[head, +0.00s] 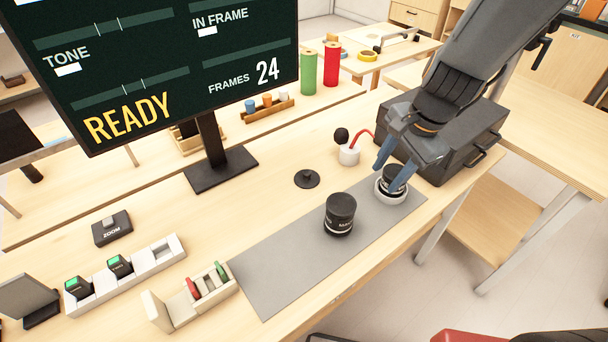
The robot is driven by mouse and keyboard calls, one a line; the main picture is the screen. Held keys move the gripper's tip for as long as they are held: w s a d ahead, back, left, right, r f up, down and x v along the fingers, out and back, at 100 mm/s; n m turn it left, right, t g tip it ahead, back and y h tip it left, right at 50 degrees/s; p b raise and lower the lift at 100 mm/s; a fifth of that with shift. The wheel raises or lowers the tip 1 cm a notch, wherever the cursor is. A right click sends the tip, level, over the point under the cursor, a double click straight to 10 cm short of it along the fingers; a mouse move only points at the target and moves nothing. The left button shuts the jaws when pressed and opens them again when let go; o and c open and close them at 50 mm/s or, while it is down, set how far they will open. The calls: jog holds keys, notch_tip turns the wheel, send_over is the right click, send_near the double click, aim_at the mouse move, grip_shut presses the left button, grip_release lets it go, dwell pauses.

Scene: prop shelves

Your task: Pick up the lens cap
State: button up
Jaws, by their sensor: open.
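A flat black disc with a small raised knob (306,179), which looks like the lens cap, lies on the wooden bench just behind the grey mat (290,267). My gripper (392,173) is to the right of it, pointing down at the mat's far right end. Its blue fingers are apart, around or just above a short black lens-like cylinder (392,183) in a pale round holder (379,193). I cannot tell whether the fingers touch it. A larger black lens (340,215) stands upright on the mat between the disc and the front edge.
A dark grey case (440,138) stands close behind my gripper. A white cup-like holder with a black bulb (349,154) is between case and disc. A large monitor (165,70) rises at the back left. Slotted holders (195,300) stand at the front left. The mat's left half is clear.

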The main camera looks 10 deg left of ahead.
aim_at(308, 172)
jog(key=w+a+f+m+y+p, duration=0.1)
jog(key=w+a+f+m, duration=0.15)
jog(key=a+m, duration=0.45)
jog(key=w+a+f+m+y, duration=0.1)
jog(key=w+a+m, duration=0.25)
jog(key=a, duration=0.55)
jog(key=shift+m, duration=0.45)
jog(key=shift+a+p+x, duration=0.15)
jog(key=shift+p+x, duration=0.15)
jog(key=shift+x, duration=1.6)
jog(key=shift+a+p+x, duration=0.15)
jog(key=shift+p+x, duration=0.1)
jog(key=shift+x, duration=1.7)
jog(key=shift+r, duration=0.1)
grip_shut()
